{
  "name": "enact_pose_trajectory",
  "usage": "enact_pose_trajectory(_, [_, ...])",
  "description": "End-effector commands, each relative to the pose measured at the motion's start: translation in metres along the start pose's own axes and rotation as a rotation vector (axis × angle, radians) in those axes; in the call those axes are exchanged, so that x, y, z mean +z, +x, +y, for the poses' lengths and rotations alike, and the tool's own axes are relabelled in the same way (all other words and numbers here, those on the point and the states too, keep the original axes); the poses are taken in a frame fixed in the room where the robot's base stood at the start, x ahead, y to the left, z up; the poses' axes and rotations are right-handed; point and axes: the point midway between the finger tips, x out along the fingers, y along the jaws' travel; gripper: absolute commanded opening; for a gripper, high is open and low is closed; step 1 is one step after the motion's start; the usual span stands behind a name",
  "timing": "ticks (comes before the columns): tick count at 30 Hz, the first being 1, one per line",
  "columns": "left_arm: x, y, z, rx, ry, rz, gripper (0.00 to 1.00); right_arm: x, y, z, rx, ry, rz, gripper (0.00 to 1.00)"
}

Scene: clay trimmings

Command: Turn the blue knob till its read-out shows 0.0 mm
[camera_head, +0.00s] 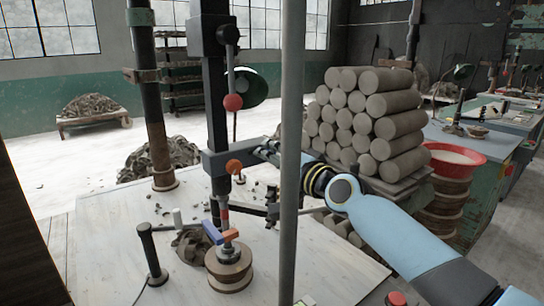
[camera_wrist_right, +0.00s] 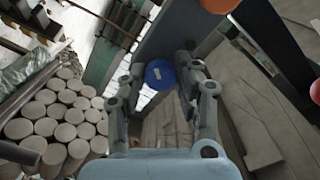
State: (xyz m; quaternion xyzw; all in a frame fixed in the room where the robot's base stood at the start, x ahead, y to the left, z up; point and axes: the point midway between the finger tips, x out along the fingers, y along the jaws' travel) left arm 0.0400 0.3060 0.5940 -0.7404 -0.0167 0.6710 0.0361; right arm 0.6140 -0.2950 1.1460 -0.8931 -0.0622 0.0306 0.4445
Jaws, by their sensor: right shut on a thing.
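The blue knob (camera_wrist_right: 160,74) is round with a pale mark on its face. In the right wrist view it sits between the fingertips of my right gripper (camera_wrist_right: 166,70), which is shut on it. In the head view my right gripper (camera_head: 264,152) reaches in from the right to the dark upright stand (camera_head: 215,120), and the blue knob cannot be made out there. No read-out figures can be read in either view. My left gripper is not in view.
A grey pole (camera_head: 290,200) crosses the head view in front of my right arm. An orange knob (camera_head: 234,167) and a red ball (camera_head: 233,102) are on the stand. A round block (camera_head: 229,272) stands below. Clay cylinders (camera_head: 365,118) are stacked behind my arm.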

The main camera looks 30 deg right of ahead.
Motion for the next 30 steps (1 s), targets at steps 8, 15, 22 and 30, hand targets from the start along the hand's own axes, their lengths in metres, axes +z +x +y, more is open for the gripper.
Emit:
enact_pose_trajectory(8, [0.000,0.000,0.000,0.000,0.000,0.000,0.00,0.002,-0.001,0.002,0.004,0.000,-0.004,0.43])
enact_pose_trajectory(15, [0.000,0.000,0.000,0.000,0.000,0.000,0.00,0.001,0.000,0.001,0.002,-0.001,-0.002,0.53])
enact_pose_trajectory(22, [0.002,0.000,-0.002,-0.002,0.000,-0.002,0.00,0.001,-0.010,0.001,0.002,-0.003,-0.002,0.53])
enact_pose_trajectory(30, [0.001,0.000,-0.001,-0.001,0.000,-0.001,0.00,0.002,-0.070,0.002,0.004,-0.007,-0.006,0.53])
